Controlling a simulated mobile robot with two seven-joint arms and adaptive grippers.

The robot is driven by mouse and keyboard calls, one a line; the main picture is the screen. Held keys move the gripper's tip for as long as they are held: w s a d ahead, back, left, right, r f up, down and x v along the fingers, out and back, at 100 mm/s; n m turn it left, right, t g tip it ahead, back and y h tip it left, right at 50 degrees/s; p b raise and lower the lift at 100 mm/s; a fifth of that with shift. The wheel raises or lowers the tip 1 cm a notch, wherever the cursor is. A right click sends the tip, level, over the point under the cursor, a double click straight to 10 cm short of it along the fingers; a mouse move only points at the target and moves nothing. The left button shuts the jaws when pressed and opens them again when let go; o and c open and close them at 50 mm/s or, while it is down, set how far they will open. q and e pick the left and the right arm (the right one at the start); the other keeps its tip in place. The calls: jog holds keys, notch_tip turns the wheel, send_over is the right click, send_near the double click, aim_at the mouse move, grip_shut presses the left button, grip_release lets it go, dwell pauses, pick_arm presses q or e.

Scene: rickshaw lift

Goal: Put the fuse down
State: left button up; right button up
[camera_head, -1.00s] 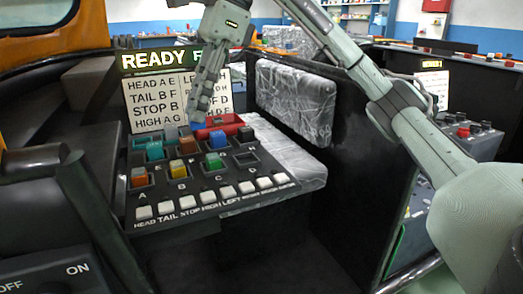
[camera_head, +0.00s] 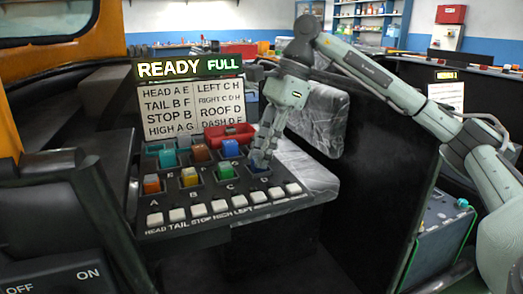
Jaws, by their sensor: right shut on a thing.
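The fuse panel (camera_head: 205,200) is a dark sloped board with lettered slots. My right gripper (camera_head: 261,154) points down at the slot marked D, at the right end of the front row. It is shut on a blue fuse (camera_head: 258,167), whose lower part shows under the fingertips at that slot. I cannot tell whether the fuse is fully seated. An orange fuse (camera_head: 152,184), a yellow fuse (camera_head: 190,177) and a green fuse (camera_head: 225,172) stand in A, B and C. My left gripper is not in view.
Teal (camera_head: 167,157), brown (camera_head: 200,152) and another blue fuse (camera_head: 231,147) fill the back row. A red tray (camera_head: 229,134) lies behind them. White switches (camera_head: 209,213) line the front edge. A wrapped seat (camera_head: 308,172) is at right.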

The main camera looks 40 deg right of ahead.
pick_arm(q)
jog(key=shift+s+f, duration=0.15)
pick_arm(e)
jog(key=shift+f, duration=0.1)
jog(key=o, duration=0.7)
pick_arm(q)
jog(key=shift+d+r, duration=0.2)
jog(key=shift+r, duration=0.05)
pick_arm(e)
jog(key=shift+o, duration=0.2)
jog(key=shift+r, duration=0.25)
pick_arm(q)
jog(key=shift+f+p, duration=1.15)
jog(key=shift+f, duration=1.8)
pick_arm(e)
jog(key=v, duration=1.2)
